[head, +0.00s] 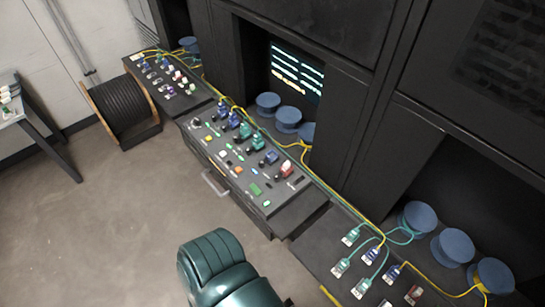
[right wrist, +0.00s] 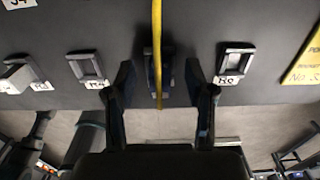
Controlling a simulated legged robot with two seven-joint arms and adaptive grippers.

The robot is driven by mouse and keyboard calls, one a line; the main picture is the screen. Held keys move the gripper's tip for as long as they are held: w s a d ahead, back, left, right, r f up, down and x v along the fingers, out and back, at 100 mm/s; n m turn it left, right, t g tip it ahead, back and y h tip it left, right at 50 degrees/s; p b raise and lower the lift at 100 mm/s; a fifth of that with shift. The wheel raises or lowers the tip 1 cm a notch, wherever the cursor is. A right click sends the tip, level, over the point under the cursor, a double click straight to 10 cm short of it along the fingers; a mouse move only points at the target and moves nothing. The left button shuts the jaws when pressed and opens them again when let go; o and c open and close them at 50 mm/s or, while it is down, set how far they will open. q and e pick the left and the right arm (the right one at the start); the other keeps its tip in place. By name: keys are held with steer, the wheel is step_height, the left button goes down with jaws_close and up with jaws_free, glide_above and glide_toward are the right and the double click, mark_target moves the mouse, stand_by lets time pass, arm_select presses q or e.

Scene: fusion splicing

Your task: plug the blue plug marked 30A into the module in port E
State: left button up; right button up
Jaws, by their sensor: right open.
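In the right wrist view my right gripper (right wrist: 160,88) is open, its two dark fingers on either side of a dark blue plug (right wrist: 148,72). A yellow cable runs in front of the plug and partly hides it. I cannot tell whether a finger touches it, and no 30A marking is readable. I cannot make out port E. Neither gripper shows in the head view.
Grey sockets labelled R4 (right wrist: 87,67) and R6 (right wrist: 235,62) flank the gripper. A yellow sign (right wrist: 304,60) stands right. A control console (head: 250,178) fills the middle; blue spools (head: 452,247) stand behind the bench.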

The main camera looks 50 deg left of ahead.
stand_by(0.3)
jaws_close()
steer(key=shift+r, duration=0.1)
steer(key=shift+r+p, duration=1.85)
steer(key=shift+r, duration=1.05)
